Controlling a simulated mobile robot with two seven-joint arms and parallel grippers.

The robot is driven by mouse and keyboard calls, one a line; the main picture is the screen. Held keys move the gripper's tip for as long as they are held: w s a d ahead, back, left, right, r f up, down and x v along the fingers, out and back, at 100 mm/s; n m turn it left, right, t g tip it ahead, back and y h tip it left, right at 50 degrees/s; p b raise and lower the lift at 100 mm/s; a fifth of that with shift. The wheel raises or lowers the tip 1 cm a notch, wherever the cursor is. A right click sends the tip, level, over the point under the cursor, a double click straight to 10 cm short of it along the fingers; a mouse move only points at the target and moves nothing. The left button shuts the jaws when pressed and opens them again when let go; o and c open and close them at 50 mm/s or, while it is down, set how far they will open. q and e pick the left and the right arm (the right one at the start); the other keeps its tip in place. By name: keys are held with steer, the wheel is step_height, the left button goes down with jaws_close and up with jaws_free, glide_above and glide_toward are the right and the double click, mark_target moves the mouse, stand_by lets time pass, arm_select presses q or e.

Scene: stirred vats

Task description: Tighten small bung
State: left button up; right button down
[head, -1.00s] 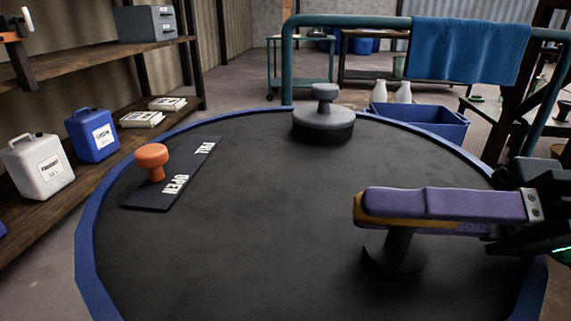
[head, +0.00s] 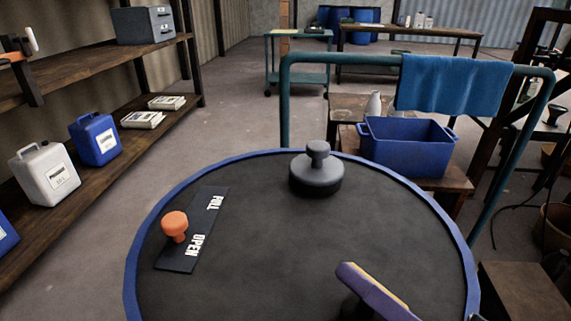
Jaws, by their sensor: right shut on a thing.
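My right gripper (head: 368,287), with purple fingers edged in yellow, reaches in from the bottom edge, right of the middle. It is shut over a dark bung (head: 353,307) on the black vat lid (head: 270,250). Only a dark bit of this bung shows below the fingers. The bottom edge cuts off the rest, so I cannot tell how it is seated. A larger grey bung (head: 317,170) with a round knob stands upright at the lid's far side, apart from the gripper. My left gripper is out of view.
An orange knob (head: 174,225) sits on a dark plate (head: 182,260) marked OPEN on the lid's left. A teal rail (head: 284,110) with a blue towel (head: 452,85) rises behind the lid. A blue crate (head: 405,148) stands beyond. The lid's middle is clear.

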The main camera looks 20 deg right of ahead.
steer(key=shift+d+m+h+p, duration=0.1)
steer(key=shift+m+h+p, duration=0.2)
steer(key=shift+m+h, duration=1.2)
steer(key=shift+m+h+p, duration=0.3)
steer(key=shift+m+h, duration=0.5)
steer(key=shift+h, duration=1.6)
steer(key=c, duration=0.7)
jaws_free()
steer(key=s, duration=0.3)
steer(key=s+a, duration=0.1)
steer(key=s, duration=0.5)
steer(key=shift+s+a, duration=0.35)
steer(key=shift+s, duration=0.05)
